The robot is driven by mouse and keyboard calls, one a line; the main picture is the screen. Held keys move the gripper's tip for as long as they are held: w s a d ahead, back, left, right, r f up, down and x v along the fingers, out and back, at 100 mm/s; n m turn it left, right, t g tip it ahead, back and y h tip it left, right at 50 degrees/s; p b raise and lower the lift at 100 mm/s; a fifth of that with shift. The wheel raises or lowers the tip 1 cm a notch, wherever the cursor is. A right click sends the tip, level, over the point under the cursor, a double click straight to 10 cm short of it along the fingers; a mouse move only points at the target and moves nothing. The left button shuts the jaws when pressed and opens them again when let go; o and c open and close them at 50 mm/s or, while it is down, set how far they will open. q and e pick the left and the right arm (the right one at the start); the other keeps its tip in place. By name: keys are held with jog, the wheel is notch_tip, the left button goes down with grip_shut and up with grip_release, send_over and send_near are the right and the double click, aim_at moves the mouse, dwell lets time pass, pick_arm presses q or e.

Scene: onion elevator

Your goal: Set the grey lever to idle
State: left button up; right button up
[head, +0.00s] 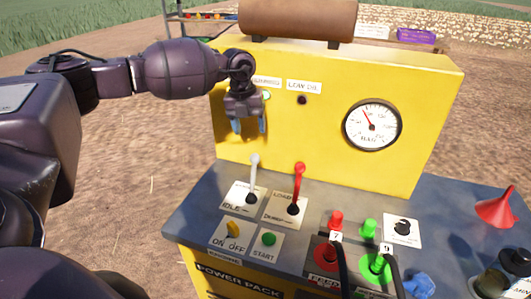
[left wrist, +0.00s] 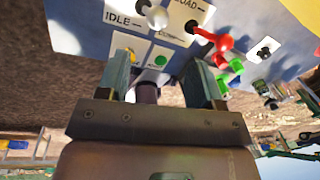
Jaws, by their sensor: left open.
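The grey lever (head: 254,178) has a pale round knob and rises from a white plate (head: 238,200) marked IDLE near its front edge. It points up and slightly away, toward the yellow panel. My left gripper (head: 249,126) is open and empty, fingers down, above and behind the knob in front of the panel. In the left wrist view my gripper's fingers (left wrist: 160,68) are spread apart, and the grey knob (left wrist: 157,17) lies beyond their tips, not between them. My right gripper does not show.
A red lever (head: 298,180) stands close to the right of the grey one. A yellow switch (head: 233,230) and a green START button (head: 269,239) sit in front. Red and green plugs with cables (head: 375,265) lie farther right. The yellow panel (head: 330,95) with its gauge (head: 372,125) rises behind.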

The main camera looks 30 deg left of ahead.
aim_at(254, 154)
pick_arm(q)
jog(key=f, duration=1)
jog(key=shift+w+d+f, duration=0.2)
jog(key=shift+w+d, duration=0.15)
jog(key=shift+d, duration=0.05)
grip_shut()
